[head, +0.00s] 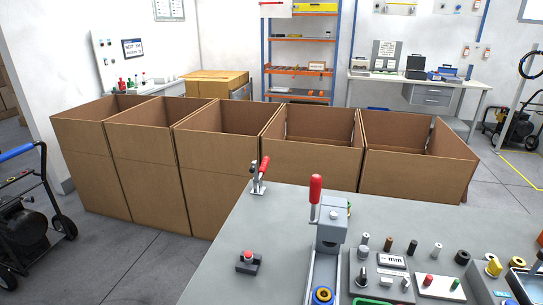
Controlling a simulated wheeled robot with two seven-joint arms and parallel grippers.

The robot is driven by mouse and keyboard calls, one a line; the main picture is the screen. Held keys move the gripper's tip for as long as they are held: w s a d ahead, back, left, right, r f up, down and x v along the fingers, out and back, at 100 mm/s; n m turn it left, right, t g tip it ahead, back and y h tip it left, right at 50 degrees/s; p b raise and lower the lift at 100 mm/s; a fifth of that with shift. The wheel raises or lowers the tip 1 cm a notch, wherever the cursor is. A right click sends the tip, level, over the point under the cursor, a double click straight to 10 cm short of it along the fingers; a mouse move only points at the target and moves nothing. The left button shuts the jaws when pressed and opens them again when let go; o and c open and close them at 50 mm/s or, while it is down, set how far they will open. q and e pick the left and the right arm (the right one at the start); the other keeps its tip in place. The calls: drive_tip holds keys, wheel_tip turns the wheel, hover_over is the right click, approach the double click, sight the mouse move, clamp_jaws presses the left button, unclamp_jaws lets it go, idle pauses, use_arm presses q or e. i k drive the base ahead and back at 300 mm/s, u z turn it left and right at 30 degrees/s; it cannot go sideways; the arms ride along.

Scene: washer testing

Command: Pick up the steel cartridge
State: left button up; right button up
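Several small cylinders stand at the right of the grey bench. Some look like bare metal: a silver one (365,240) at the back, a silver one (437,250) further right, and a silver pointed piece (362,277) nearer the front. A brown cylinder (389,243) and a darker one (413,247) stand between the first two. I cannot tell for sure which is the steel cartridge. Neither of my grippers shows in the head view.
The bench (262,222) holds a red-handled lever press (331,235), a red toggle clamp (259,177), a red button box (248,261) and a grey block marked "mm" (391,261). Open cardboard boxes (144,180) line the far side. The bench's left part is mostly clear.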

sight(249, 260)
drive_tip(key=z, duration=1.6)
drive_tip(key=k, duration=0.8)
drive_tip(key=u, duration=1.6)
drive_tip(key=i, duration=0.5)
